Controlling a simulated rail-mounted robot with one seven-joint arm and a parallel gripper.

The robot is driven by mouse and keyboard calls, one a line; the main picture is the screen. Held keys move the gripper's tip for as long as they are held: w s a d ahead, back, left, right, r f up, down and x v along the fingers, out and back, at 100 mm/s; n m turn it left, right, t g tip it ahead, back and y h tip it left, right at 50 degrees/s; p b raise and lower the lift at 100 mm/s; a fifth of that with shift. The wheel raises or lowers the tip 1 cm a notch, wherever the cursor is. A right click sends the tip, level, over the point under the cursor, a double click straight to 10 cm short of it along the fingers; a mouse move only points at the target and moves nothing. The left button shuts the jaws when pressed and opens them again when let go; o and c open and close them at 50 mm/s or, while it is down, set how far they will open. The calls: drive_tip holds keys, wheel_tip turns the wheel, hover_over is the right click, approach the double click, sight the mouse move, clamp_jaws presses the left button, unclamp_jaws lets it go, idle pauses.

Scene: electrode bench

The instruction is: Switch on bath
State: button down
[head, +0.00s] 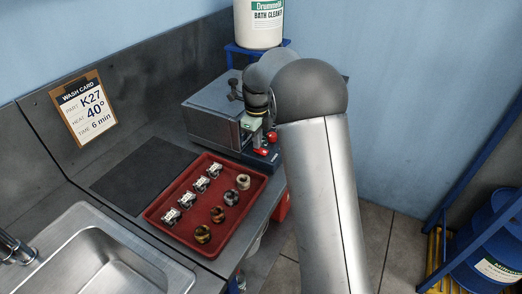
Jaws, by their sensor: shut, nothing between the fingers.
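The bath (215,122) is a dark grey box with a closed lid and a black knob, at the back of the bench in the head view. Its front face is towards the lower right. My gripper (266,146) is in front of that face, at its right part, and looks shut with nothing held. Red parts show there, and I cannot tell whether they are fingertips or knobs on the bath. My arm and wrist hide the right end of the bath and most of its controls. I cannot tell whether the gripper touches the bath.
A red tray (160,222) with several metal clips and rings lies in front of the bath. A dark mat (135,178) and a sink (105,255) are to the left. A wash card (84,108) reads K27, 40°, 6 min.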

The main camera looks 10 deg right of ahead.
drive_tip(key=shift+f, duration=0.45)
drive_tip(key=shift+r, duration=0.15)
drive_tip(key=shift+r+p, duration=2.45)
drive_tip(key=shift+r, duration=0.95)
